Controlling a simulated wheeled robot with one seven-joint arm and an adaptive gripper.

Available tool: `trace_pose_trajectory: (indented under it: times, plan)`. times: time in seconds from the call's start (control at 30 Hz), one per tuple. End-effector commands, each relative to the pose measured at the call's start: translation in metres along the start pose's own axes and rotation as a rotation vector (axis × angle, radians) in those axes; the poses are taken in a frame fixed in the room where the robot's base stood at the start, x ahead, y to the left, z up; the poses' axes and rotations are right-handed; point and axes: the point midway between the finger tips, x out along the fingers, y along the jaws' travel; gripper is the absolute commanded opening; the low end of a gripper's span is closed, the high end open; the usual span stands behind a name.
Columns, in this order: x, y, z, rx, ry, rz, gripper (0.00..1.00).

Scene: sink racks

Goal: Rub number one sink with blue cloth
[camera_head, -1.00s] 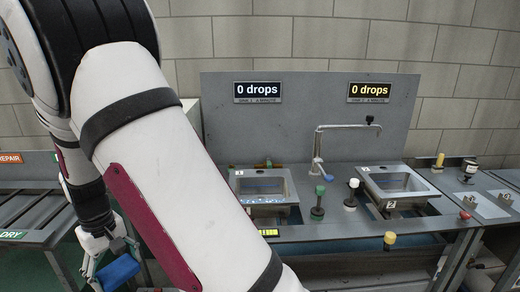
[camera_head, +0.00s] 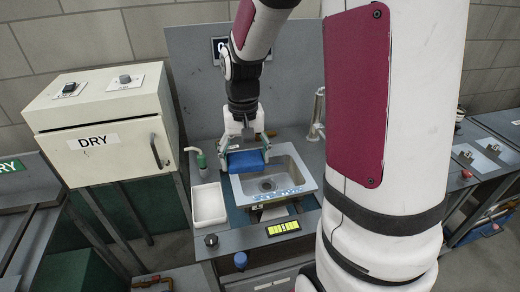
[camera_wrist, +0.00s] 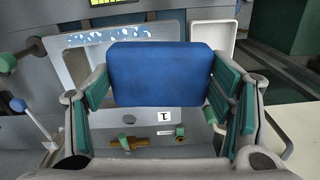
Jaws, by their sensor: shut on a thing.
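My gripper (camera_head: 246,160) is shut on the blue cloth (camera_head: 246,161), a folded, pad-like block. In the head view it is over the back left part of a metal sink (camera_head: 300,163). In the wrist view the blue cloth (camera_wrist: 160,74) fills the middle between the green finger pads, and the sink (camera_wrist: 76,65) lies behind it, partly hidden. A label "1" (camera_wrist: 164,116) shows beside that sink. White-blue specks lie along the sink's near rim. I cannot tell whether the cloth touches the sink.
A white tray (camera_head: 194,205) stands left of the sink, with a green-topped tap (camera_head: 200,160) behind it. A cream cabinet marked DRY (camera_head: 102,160) stands further left. A faucet (camera_head: 318,108) rises at the right, partly behind my arm. A lit yellow display (camera_head: 283,228) is in front.

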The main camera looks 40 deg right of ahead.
Motion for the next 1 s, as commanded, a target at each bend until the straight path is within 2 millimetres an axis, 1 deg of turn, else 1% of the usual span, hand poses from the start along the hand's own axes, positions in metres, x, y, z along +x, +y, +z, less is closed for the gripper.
trace_pose_trajectory:
  times: [0.03,0.17,0.27,0.5,0.63,0.8,1.0]
  plan:
    - [-0.007,0.008,0.007,0.02,0.003,0.002,0.52]
    - [-0.009,0.015,0.011,0.044,0.004,0.008,0.52]
    - [-0.002,0.015,0.011,0.047,0.004,0.009,0.52]
    - [0.024,0.015,0.009,0.046,0.004,0.009,0.52]
    - [0.034,0.015,0.01,0.045,0.003,0.009,0.52]
    - [0.039,0.015,0.01,0.044,0.005,0.008,0.52]
    - [0.039,0.015,0.011,0.044,0.005,0.008,0.52]
